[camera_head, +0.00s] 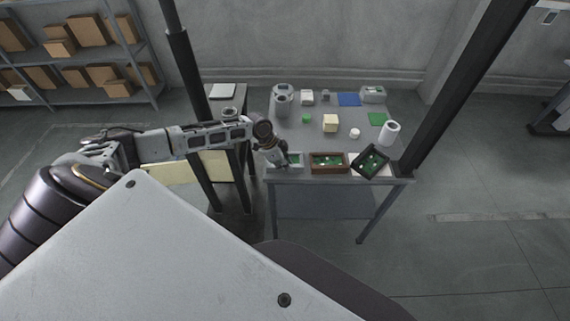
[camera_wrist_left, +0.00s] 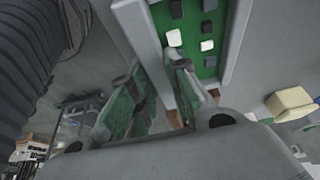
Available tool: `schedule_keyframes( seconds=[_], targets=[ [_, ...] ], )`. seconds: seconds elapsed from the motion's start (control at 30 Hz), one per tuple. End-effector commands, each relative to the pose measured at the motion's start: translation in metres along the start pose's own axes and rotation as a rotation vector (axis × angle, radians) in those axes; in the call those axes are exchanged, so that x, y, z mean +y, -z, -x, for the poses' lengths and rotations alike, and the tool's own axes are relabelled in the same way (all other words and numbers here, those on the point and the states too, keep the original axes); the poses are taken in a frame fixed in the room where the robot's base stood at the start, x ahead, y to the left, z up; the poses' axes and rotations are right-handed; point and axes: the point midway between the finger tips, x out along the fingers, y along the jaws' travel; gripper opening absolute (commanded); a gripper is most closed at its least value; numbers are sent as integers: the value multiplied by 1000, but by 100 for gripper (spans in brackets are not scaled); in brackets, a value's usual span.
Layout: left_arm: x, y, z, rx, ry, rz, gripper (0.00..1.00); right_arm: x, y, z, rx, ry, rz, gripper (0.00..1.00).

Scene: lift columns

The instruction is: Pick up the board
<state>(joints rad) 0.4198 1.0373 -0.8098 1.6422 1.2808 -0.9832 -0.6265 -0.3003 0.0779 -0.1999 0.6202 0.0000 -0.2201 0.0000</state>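Three trays with green boards stand along the table's near edge. In the head view the left board (camera_head: 294,159) lies in a grey tray (camera_head: 271,170). My left gripper (camera_head: 284,161) reaches down at this tray's left part. In the left wrist view, the board (camera_wrist_left: 207,45) carries white and dark parts, and the grey tray wall (camera_wrist_left: 139,32) runs beside it. My left gripper (camera_wrist_left: 155,72) has its fingers apart, with the wall between them. Green also shows by the left finger; I cannot tell what it belongs to. My right gripper is out of view.
A brown tray (camera_head: 328,171) and a tilted black tray (camera_head: 359,154) hold boards to the right. Behind them on the table are a cream block (camera_head: 330,123), a green block (camera_head: 306,118), a white roll (camera_head: 390,132) and a grey canister (camera_head: 282,100). Dark posts flank the table.

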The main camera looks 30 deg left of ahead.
Motion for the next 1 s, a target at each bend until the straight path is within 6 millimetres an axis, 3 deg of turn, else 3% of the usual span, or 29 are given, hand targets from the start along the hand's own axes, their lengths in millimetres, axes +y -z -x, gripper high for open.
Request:
schedule_keyframes(
  seconds=[0.57,1.0],
  targets=[
    [0,3,7,2,1,-1,0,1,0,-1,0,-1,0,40],
    [-1,25,59,2,3,-2,0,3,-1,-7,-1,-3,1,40]
  ],
)
